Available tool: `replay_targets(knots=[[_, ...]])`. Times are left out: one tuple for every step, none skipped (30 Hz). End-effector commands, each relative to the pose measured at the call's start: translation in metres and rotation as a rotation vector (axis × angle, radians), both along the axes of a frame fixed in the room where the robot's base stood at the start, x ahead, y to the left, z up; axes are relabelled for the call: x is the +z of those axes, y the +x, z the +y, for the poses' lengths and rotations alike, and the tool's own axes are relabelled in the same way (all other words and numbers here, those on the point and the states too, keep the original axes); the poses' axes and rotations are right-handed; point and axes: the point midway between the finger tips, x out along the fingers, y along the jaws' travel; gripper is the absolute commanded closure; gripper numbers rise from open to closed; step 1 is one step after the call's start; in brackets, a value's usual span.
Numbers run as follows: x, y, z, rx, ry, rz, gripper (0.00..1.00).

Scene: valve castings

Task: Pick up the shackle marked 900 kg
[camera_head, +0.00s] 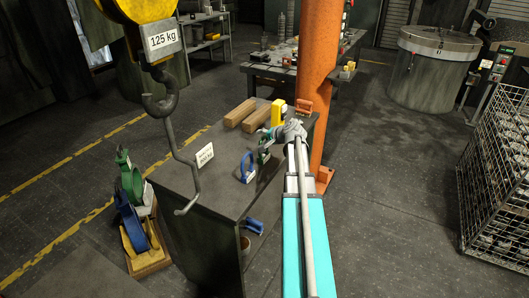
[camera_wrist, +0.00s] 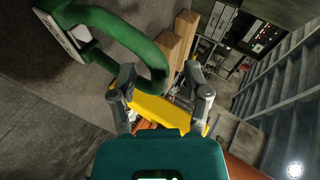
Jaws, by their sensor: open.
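A green shackle (camera_wrist: 152,62) fills the upper left of the wrist view, with a pale plate (camera_wrist: 62,36) at its far end; the writing is unreadable there. Its rounded bow reaches between my open fingertips, and I cannot tell if they touch it. In the head view the green shackle (camera_head: 263,156) is partly hidden by my gripper (camera_head: 274,138). A blue shackle (camera_head: 246,168) stands just left of it on the bench (camera_head: 222,196). A white card (camera_head: 205,157) on the bench carries small print that seems to end in kg. My gripper (camera_wrist: 160,76) is empty.
A yellow object (camera_head: 278,112) and wooden blocks (camera_head: 240,113) lie behind on the bench. An orange column (camera_head: 316,70) rises close beside my arm. A hook (camera_head: 178,150) marked 125 kg hangs at left. A wire cage (camera_head: 497,175) stands at right.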

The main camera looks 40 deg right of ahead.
Motion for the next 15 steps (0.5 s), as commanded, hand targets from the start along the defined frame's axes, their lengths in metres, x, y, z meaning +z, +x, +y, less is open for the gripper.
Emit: replay_targets(knots=[[0.0, 0.0001, 0.0001, 0.0, 0.0, 0.0, 0.38], [0.0, 0.0001, 0.0002, 0.0, 0.0, 0.0, 0.38], [0.0, 0.0001, 0.0003, 0.0, 0.0, 0.0, 0.42], [0.0, 0.0001, 0.0003, 0.0, 0.0, 0.0, 0.47], [0.0, 0.0001, 0.0003, 0.0, 0.0, 0.0, 0.53], [0.0, 0.0002, 0.0004, 0.0, 0.0, 0.0, 0.6], [0.0, 0.0002, 0.0004, 0.0, 0.0, 0.0, 0.66], [0.0, 0.0002, 0.0004, 0.001, 0.0, 0.0, 0.72], [0.0, 0.0002, 0.0005, 0.001, 0.0, 0.0, 0.79], [0.0, 0.0003, 0.0006, 0.001, 0.0, 0.0, 0.85], [0.0, 0.0003, 0.0006, 0.001, 0.0, 0.0, 0.9], [0.0, 0.0003, 0.0006, 0.001, 0.0, 0.0, 0.98], [0.0, 0.0003, 0.0007, 0.001, 0.0, 0.0, 1.0], [0.0, 0.0004, 0.0006, 0.001, 0.0, 0.0, 1.0], [0.0, 0.0004, 0.0007, 0.001, 0.0, 0.0, 1.0]])
